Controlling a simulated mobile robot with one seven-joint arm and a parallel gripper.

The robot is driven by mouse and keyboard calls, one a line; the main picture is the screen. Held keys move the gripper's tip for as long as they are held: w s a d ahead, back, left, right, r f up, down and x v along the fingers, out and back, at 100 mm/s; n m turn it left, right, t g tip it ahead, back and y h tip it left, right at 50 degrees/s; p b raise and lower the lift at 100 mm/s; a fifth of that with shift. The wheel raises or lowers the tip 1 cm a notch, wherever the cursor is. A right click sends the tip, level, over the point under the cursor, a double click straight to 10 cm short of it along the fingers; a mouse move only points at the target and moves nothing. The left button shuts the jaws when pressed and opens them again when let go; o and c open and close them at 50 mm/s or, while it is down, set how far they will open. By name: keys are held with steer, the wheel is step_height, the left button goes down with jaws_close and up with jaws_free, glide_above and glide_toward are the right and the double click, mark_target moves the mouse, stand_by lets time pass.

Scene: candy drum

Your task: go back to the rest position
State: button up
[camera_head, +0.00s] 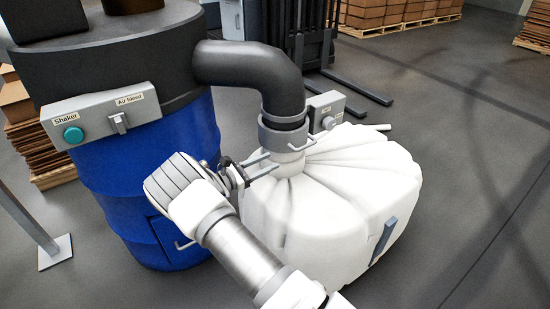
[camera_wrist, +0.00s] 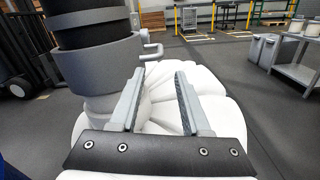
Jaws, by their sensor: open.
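My gripper (camera_head: 268,166) is in the middle of the head view, just left of the neck of a full white bag (camera_head: 345,185). In the wrist view my gripper (camera_wrist: 158,98) has its two fingers apart with nothing held between them. The bag's gathered top (camera_wrist: 205,90) lies beyond and below the fingers. A grey clamp collar (camera_head: 283,135) sits around the bag neck under a black elbow pipe (camera_head: 255,70). In the wrist view the collar (camera_wrist: 100,65) is close on the left of the fingers. I cannot tell whether a finger touches the neck.
A blue drum (camera_head: 150,170) with a control box (camera_head: 100,115) stands left of my arm. A small grey box (camera_head: 325,110) is behind the bag. A forklift (camera_head: 300,35) and pallets of cartons (camera_head: 390,15) stand farther back. The floor (camera_head: 480,150) at the right is clear.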

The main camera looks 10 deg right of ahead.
stand_by(0.4)
steer(key=s+d+r+m+g+y, duration=0.35)
steer(key=s+r+m, duration=0.25)
steer(key=s+r, duration=0.2)
steer(key=s+d+r+m+g+y, duration=0.3)
steer(key=s+d+r+m+y, duration=0.15)
steer(key=s+r, duration=0.25)
steer(key=s+a+r+m+t+y, duration=0.2)
steer(key=s+r+m+y, duration=0.1)
steer(key=s, duration=0.5)
steer(key=s+a+r+m+t+y, duration=0.2)
steer(key=s+a+r+m+y, duration=0.1)
steer(key=s, duration=0.4)
steer(key=s+a+r+m+t+y, duration=0.2)
steer(key=s+r+m+y, duration=0.15)
steer(key=s, duration=0.45)
step_height(320, 180, up, 18)
steer(key=p, duration=1.8)
steer(key=shift+g+h, duration=0.35)
steer(key=shift+h, duration=0.1)
steer(key=shift+d+f, duration=0.1)
steer(key=shift+d, duration=0.1)
